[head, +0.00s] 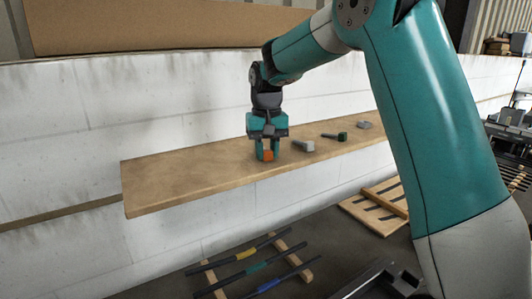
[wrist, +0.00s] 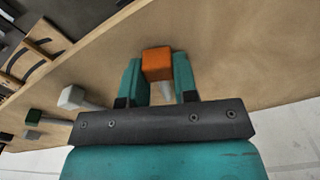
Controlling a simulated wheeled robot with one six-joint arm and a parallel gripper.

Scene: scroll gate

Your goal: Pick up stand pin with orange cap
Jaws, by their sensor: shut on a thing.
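The stand pin with the orange cap (head: 267,155) is at my gripper on the wooden shelf. In the wrist view its orange cap (wrist: 157,63) sits between the two teal fingers, with a short grey shaft (wrist: 167,91) below it. My gripper (head: 267,149) points down and is shut on this pin. The fingers (wrist: 158,76) flank the pin on both sides. I cannot tell whether the pin touches the shelf or is just above it.
On the wooden shelf (head: 170,180), a pin with a whitish cap (head: 304,146), a pin with a dark green cap (head: 342,136) and a grey one (head: 364,125) lie to the right. A white block wall (head: 60,120) stands behind. Wooden racks with rods (head: 250,268) lie below. The shelf's left part is clear.

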